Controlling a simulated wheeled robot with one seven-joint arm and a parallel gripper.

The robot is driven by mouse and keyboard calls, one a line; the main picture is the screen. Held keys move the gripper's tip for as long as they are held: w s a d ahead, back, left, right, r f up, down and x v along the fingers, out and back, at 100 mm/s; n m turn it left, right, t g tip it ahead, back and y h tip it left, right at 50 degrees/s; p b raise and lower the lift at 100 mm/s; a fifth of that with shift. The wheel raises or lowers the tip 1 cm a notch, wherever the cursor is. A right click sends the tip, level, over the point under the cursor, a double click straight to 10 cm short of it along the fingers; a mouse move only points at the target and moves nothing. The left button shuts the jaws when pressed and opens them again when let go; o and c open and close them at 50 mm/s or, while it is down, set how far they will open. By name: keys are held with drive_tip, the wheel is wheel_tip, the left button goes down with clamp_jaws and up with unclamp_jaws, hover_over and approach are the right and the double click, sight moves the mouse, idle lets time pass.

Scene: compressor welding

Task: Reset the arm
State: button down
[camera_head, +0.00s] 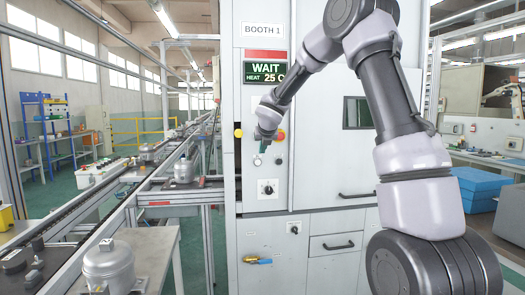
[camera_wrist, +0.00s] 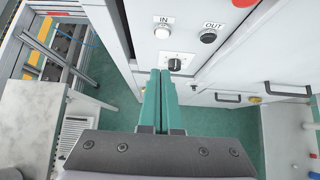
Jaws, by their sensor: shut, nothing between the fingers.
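My arm reaches from the right toward the front panel of the booth cabinet (camera_head: 322,180). My gripper (camera_head: 263,146) is small in the head view, in front of the panel near its buttons. In the wrist view my gripper (camera_wrist: 163,75) shows its two green fingers shut together, with nothing between them. The fingertips appear just below a black rotary knob (camera_wrist: 175,64); I cannot tell whether they touch the panel. The IN button (camera_wrist: 162,33) and OUT button (camera_wrist: 208,37) lie above the fingertips.
A display (camera_head: 265,72) on the cabinet reads WAIT and HEAT 25. A conveyor (camera_head: 120,185) with compressors runs along the left. A grey compressor (camera_head: 108,268) stands on a table at the front left. Blue boxes (camera_head: 480,185) are at the right.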

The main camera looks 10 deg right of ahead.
drive_tip(key=s+d+r+m+h, duration=0.1)
drive_tip(key=s+d+r+m, duration=0.2)
drive_tip(key=s+m, duration=0.4)
drive_tip(key=s+d+r+m+g, duration=0.1)
drive_tip(key=s+d+r+m, duration=0.25)
drive_tip(key=s+m, duration=0.4)
drive_tip(key=s+d+r+m+h, duration=0.1)
drive_tip(key=s+d+r+m, duration=0.1)
drive_tip(key=s+r+m, duration=0.35)
drive_tip(key=s+f+m+y, duration=0.2)
drive_tip(key=s+m, duration=0.8)
drive_tip(key=s, duration=0.2)
drive_tip(key=s+a+f+m+g+y, duration=0.1)
drive_tip(key=s+m+y, duration=0.1)
drive_tip(key=s+m, duration=0.8)
drive_tip(key=shift+s+a+f, duration=0.25)
drive_tip(key=shift+s+f, duration=0.15)
drive_tip(key=shift+s, duration=0.85)
idle(1.7)
